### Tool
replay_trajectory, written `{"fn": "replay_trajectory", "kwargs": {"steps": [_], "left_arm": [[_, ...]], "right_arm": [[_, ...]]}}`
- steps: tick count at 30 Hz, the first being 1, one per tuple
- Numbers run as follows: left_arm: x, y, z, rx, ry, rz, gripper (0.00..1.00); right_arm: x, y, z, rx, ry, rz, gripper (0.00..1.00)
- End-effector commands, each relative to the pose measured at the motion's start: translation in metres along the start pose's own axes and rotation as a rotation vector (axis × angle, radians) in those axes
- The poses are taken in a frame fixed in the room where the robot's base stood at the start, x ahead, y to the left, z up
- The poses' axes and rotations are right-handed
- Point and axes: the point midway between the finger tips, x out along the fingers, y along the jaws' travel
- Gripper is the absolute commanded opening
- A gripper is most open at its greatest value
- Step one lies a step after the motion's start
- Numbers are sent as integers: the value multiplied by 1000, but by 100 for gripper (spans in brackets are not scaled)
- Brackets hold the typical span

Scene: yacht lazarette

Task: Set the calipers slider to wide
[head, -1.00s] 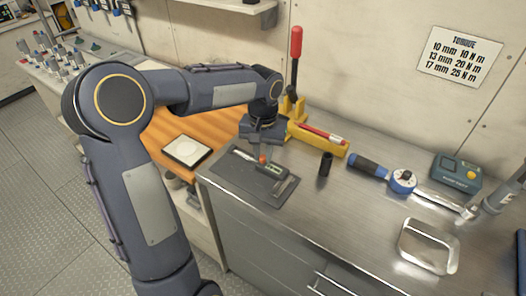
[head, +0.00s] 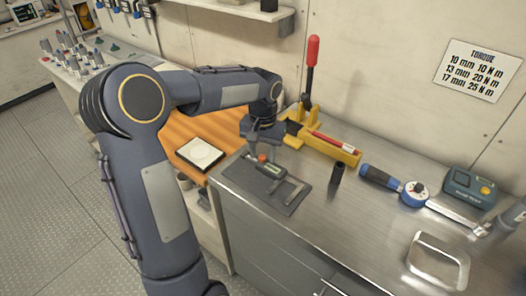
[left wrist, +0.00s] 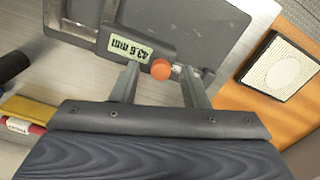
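The calipers (head: 291,191) lie on a dark mat (head: 239,182) at the bench's left end. Their slider has a green display (left wrist: 130,48) reading 43.6 mm, upside down in the left wrist view, and an orange-red knob (left wrist: 160,69), which also shows in the head view (head: 262,158). My left gripper (head: 266,153) is low over the slider, pointing down. In the left wrist view its fingers (left wrist: 158,78) stand on either side of the knob, with a small gap visible at each side. The beam's far end is mostly hidden by the gripper in the head view. My right gripper is not seen.
A yellow holder (head: 330,147) with a red-handled lever (head: 311,65) stands behind the mat. A black socket (head: 337,174), torque wrench (head: 412,192), tester (head: 468,187) and metal tray (head: 437,262) are to the right. A white-topped square pad (head: 200,154) lies on orange wood at left.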

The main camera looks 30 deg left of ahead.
Motion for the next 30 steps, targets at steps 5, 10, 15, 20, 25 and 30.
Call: {"fn": "replay_trajectory", "kwargs": {"steps": [5, 10, 15, 20, 25, 30], "left_arm": [[-2, 0, 0, 0, 0, 0, 41], [-22, 1, -1, 0, 4, 1, 41], [-52, 0, -1, 0, 4, 0, 41], [-72, 0, 0, 0, 2, 0, 41], [-78, 0, 0, 0, -1, 0, 41], [-78, 0, 0, 0, -1, 0, 41]], "right_arm": [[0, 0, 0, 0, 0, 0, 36], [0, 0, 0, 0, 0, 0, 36], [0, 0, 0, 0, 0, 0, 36], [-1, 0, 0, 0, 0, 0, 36], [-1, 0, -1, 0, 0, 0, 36], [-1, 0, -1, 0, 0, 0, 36]]}}
